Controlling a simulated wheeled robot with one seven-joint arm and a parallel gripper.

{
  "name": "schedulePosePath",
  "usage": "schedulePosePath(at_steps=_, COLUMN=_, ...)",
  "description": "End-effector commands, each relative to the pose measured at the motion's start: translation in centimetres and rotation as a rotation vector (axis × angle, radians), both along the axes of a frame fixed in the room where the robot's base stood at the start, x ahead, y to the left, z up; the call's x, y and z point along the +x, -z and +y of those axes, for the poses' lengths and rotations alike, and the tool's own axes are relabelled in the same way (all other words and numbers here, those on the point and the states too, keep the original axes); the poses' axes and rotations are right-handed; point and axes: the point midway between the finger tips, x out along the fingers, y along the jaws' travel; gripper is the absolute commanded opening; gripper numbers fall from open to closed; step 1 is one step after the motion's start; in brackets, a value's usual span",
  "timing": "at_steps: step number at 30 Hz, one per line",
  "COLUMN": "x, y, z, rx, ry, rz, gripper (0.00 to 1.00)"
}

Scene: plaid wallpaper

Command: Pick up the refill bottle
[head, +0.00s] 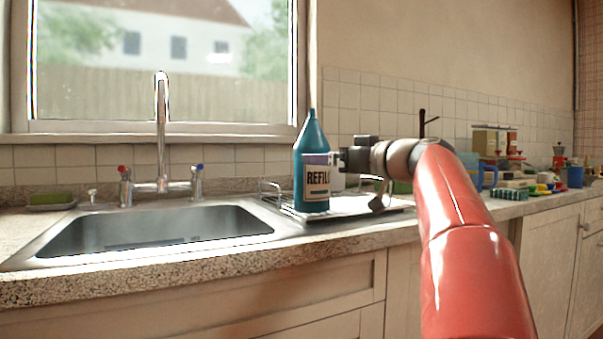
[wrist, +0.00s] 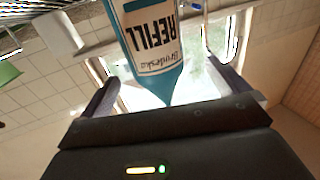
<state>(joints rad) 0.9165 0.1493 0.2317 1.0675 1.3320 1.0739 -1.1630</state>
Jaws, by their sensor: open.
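The refill bottle (head: 312,165) is teal blue with a tapered neck and a pale label reading "REFILL". It stands upright at the left end of the drying tray, right of the sink. My gripper (head: 346,160) is level with the label, at the bottle's right side in the head view. In the wrist view the bottle (wrist: 150,35) shows upside down, between the two spread fingers, with gaps on both sides. The gripper is open and holds nothing. The far finger is hard to make out in the head view.
The drying tray (head: 395,210) has a wire rack, with a white item behind the bottle. The steel sink (head: 150,232) and tap (head: 161,130) are to the left.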

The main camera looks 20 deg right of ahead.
Motion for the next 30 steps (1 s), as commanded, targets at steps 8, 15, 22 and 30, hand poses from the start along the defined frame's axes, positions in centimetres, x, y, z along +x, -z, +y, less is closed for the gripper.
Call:
schedulePosePath(at_steps=8, x=3.2, y=-0.4, z=0.9, rx=0.002, ry=-0.003, rz=0.002, gripper=1.0)
schedulePosePath(at_steps=15, x=6.5, y=-0.5, z=1.6, rx=0.002, ry=-0.002, rz=0.002, gripper=1.0)
schedulePosePath(at_steps=22, x=7.0, y=-0.3, z=1.8, rx=0.0, ry=0.0, rz=0.001, gripper=1.0)
schedulePosePath(at_steps=30, x=7.0, y=-0.3, z=1.8, rx=0.001, ry=0.0, rz=0.001, gripper=0.75)
